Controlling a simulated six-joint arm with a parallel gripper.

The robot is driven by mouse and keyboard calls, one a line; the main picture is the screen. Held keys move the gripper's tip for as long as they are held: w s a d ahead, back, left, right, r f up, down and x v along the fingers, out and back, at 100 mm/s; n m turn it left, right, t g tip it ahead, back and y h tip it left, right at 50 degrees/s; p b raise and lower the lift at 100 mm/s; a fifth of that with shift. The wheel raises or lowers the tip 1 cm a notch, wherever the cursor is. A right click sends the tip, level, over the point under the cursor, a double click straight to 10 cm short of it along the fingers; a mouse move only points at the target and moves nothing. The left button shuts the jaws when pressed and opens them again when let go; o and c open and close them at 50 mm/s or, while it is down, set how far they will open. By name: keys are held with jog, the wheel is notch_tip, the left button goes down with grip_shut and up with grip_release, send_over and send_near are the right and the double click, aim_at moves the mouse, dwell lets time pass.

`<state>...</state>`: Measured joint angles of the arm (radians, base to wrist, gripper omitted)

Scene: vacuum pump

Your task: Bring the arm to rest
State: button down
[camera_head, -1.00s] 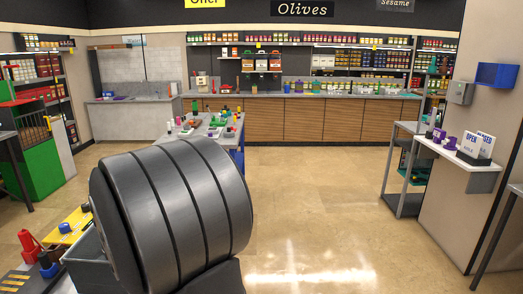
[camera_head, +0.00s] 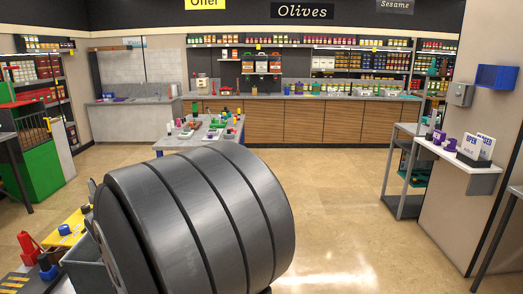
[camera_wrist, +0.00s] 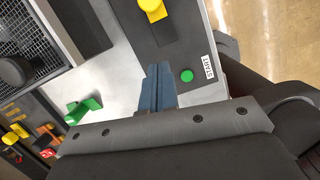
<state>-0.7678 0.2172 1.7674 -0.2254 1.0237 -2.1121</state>
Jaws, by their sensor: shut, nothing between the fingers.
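My gripper (camera_wrist: 160,85) shows in the wrist view as two blue fingers pressed together with nothing between them. It points over a dark grey panel with a green button (camera_wrist: 187,76) and a white START label (camera_wrist: 209,66). The button is just right of the fingertips in the picture; I cannot tell how high the fingers are above the panel. In the head view my dark grey arm link (camera_head: 215,215) fills the lower middle, and the gripper is hidden.
A yellow knob (camera_wrist: 152,6) sits at the top of the wrist view. A green part (camera_wrist: 83,110) lies on the light surface at left. In the head view, a table with small items (camera_head: 190,143) stands behind my arm, and a white shelf (camera_head: 455,165) is at right. Open floor (camera_head: 330,190) lies between.

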jog(key=x, duration=0.7)
jog(key=shift+d, duration=0.2)
jog(key=shift+d+f, duration=0.15)
jog(key=shift+d, duration=0.05)
jog(key=s, duration=0.3)
jog(key=s+r, duration=0.1)
jog(key=s, duration=0.1)
jog(key=shift+a, duration=0.4)
jog(key=v, duration=0.9)
jog(key=w+a+m+g+y, duration=0.2)
jog(key=w+a+m+y, duration=0.2)
jog(key=w+m, duration=0.2)
jog(key=w+a+r+m+g+y, duration=0.1)
jog(key=w+a+m+g+y, duration=0.1)
jog(key=w+m, duration=0.5)
jog(key=a+m+y, duration=0.1)
jog(key=m+y, duration=0.1)
jog(key=m, duration=0.2)
jog(key=shift+w+a+r+m+y, duration=0.3)
jog(key=shift+a+r+y, duration=0.05)
jog(key=shift+a+y, duration=0.05)
